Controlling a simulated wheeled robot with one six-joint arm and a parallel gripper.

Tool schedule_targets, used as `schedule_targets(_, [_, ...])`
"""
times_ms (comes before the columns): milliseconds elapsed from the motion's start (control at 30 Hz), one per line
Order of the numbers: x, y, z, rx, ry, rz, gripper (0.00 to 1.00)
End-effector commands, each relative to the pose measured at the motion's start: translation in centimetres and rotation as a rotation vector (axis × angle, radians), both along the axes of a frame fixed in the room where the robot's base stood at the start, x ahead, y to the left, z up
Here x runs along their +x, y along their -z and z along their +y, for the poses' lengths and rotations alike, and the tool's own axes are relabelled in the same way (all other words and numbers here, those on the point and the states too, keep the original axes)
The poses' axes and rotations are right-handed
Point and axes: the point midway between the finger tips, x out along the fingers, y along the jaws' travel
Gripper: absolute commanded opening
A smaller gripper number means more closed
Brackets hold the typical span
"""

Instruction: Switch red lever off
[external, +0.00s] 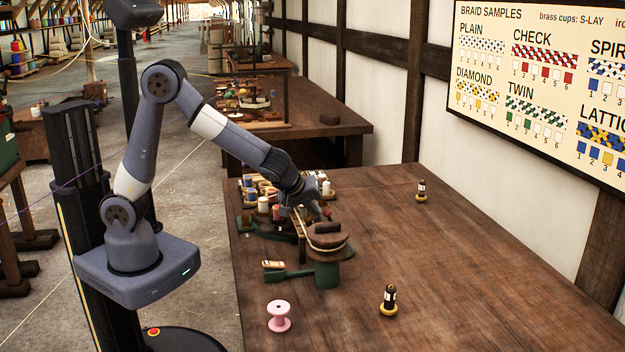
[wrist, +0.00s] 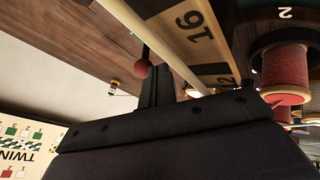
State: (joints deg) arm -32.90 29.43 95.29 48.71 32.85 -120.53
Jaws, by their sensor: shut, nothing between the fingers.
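The red lever shows in the wrist view as a round red knob (wrist: 143,69) on a thin dark stem. It is left of my gripper's dark fingers, close to them; I cannot tell if they touch. My gripper (wrist: 156,66) is shut and empty. In the external view my gripper (external: 317,213) is low over the table, by the back of a green stand with a round brown top (external: 327,230). I cannot make out the red lever there, and its on or off position is not clear.
A pale strip marked 16 (wrist: 190,22) runs close by the fingers, with a red spool (wrist: 285,72) to the right. A pink spool (external: 279,316) and two dark bobbins (external: 388,300) (external: 421,191) stand on the table (external: 470,270). Its right side is mostly clear.

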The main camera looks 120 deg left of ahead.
Motion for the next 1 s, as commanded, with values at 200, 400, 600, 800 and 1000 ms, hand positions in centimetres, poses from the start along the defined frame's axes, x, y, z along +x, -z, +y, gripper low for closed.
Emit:
schedule_targets(200, [0.02, 0.03, 0.03, 0.000, 0.000, -0.001, 0.00])
schedule_targets(400, [0.06, -0.12, 0.06, -0.004, 0.000, 0.004, 0.00])
schedule_targets(600, [0.30, -0.50, 0.28, -0.032, 0.000, 0.031, 0.00])
schedule_targets(800, [0.41, -0.52, 0.40, -0.049, 0.000, 0.048, 0.00])
schedule_targets(1000, [0.59, -0.71, 0.56, -0.070, 0.001, 0.069, 0.00])
